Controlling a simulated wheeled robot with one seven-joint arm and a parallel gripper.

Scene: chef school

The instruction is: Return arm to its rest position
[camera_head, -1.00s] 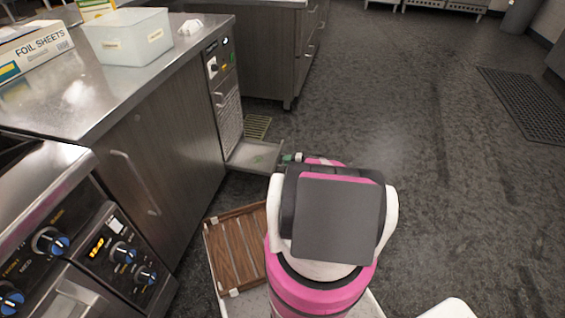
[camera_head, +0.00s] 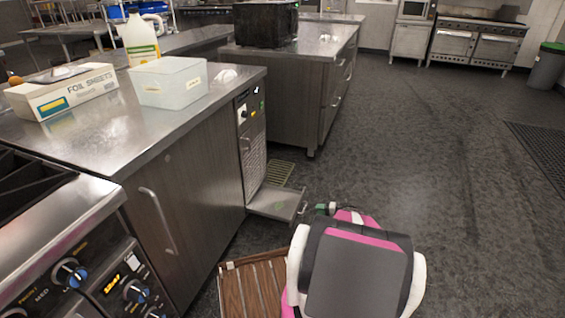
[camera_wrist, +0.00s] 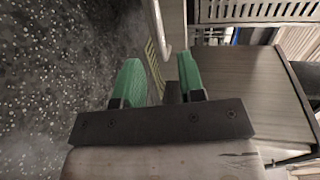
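My gripper (camera_head: 326,209) shows only partly in the head view, low over the floor, just right of the pulled-out drawer-like tray (camera_head: 262,207) under the counter. My pink, white and grey arm hides most of it. In the wrist view, the two green fingers of my gripper (camera_wrist: 160,78) stand apart with nothing between them. A pale bar-like edge and a yellowish grate (camera_wrist: 154,66) show beyond the fingers. Whether the fingers touch the tray cannot be told.
The steel counter (camera_head: 85,140) at left bears a foil sheets box (camera_head: 65,92), a translucent container (camera_head: 168,88) and a white-and-yellow jug (camera_head: 140,42). A slatted wooden rack (camera_head: 252,290) lies beside my arm. The floor (camera_head: 420,160) is clear at centre right.

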